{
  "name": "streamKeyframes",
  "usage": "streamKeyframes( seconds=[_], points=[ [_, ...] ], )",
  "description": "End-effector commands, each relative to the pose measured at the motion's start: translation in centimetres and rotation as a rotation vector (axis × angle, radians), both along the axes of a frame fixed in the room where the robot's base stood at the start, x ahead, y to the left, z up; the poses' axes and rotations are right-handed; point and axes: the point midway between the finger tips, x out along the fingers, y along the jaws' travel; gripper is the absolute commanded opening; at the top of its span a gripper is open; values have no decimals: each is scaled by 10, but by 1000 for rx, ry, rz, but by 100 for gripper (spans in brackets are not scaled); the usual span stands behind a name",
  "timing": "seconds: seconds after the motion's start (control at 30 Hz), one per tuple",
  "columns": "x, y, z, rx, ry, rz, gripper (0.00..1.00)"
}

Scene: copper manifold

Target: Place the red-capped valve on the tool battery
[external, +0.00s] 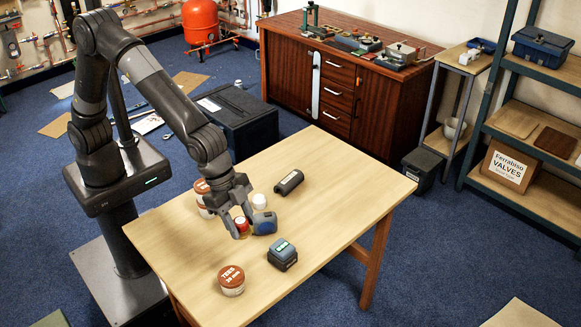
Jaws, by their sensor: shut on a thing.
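My gripper (243,226) is low over the wooden table, its fingers closed around the red-capped valve (241,225). Only the valve's red top and a little of its body show between the fingers. I cannot tell whether the valve touches the table. The tool battery (282,255) is a dark grey and blue block with a green stripe on top. It stands upright on the table, to the right of and nearer the camera than my gripper, with nothing on top of it.
A blue and grey rounded object (264,223) is right beside my gripper. A white-capped item (260,201) and a dark cylinder (289,182) stand behind. A labelled tub (231,281) is in front; another (202,190) is partly behind my arm. The table's right side (355,190) is clear.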

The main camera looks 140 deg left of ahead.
Motion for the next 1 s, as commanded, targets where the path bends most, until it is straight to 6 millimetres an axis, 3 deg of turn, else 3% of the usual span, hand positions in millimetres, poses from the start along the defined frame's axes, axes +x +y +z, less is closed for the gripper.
streamKeyframes(
  seconds=[0.5, 0.77, 1.0],
  points=[
    [20, 97, -60, -1, 0, 2, 18],
    [23, 110, -73, -1, 1, -1, 18],
    [23, 110, -105, -1, 1, -1, 18]
  ],
)
